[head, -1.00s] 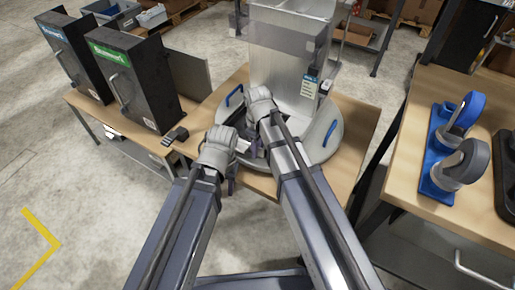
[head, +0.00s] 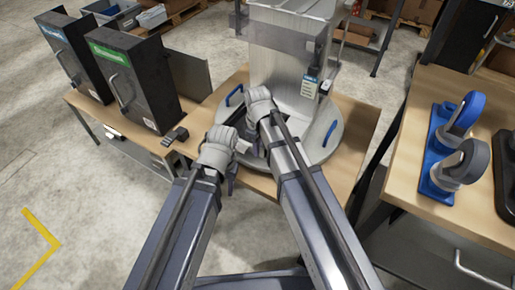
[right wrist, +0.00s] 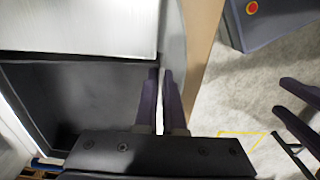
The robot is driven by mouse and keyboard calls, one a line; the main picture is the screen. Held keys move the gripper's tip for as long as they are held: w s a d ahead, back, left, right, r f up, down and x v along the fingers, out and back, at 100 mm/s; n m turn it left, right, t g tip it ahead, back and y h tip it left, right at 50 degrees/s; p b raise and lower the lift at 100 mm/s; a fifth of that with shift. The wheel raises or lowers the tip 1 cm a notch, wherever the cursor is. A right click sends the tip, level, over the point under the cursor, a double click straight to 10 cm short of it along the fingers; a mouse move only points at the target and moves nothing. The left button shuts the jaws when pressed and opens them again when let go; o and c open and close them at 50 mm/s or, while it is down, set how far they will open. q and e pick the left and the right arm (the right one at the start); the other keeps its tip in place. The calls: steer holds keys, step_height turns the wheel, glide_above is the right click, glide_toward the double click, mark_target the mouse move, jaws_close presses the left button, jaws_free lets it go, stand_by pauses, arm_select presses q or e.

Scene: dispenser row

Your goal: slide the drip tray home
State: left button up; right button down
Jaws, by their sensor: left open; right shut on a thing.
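The drip tray is a dark, shallow, open box (right wrist: 80,100). It fills the left of the right wrist view, up against the pale metal dispenser (right wrist: 80,25). In the head view the dispenser (head: 275,75) stands on a round grey base, and only a dark bit of the tray shows between my wrists. My right gripper (right wrist: 160,75) is shut on the tray's edge wall, with its two fingers close together. My left gripper (head: 232,180) is open and empty, apart from the tray; its spread fingers (right wrist: 297,110) show at the right of the right wrist view.
The base has blue handles (head: 234,96) on both sides. A wooden table (head: 352,135) carries the dispenser. Black cabinets (head: 125,75) stand at the left, with a small black item (head: 175,136) near them. A second table at the right holds blue and grey round pieces (head: 462,115).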

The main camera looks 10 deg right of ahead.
stand_by(0.4)
steer(key=c, duration=0.9)
jaws_free()
steer(key=shift+r, duration=0.2)
step_height(320, 180, up, 8)
steer(key=p, duration=0.7)
steer(key=shift+f+p, duration=0.25)
steer(key=shift+p, duration=0.15)
steer(key=shift+o, duration=0.2)
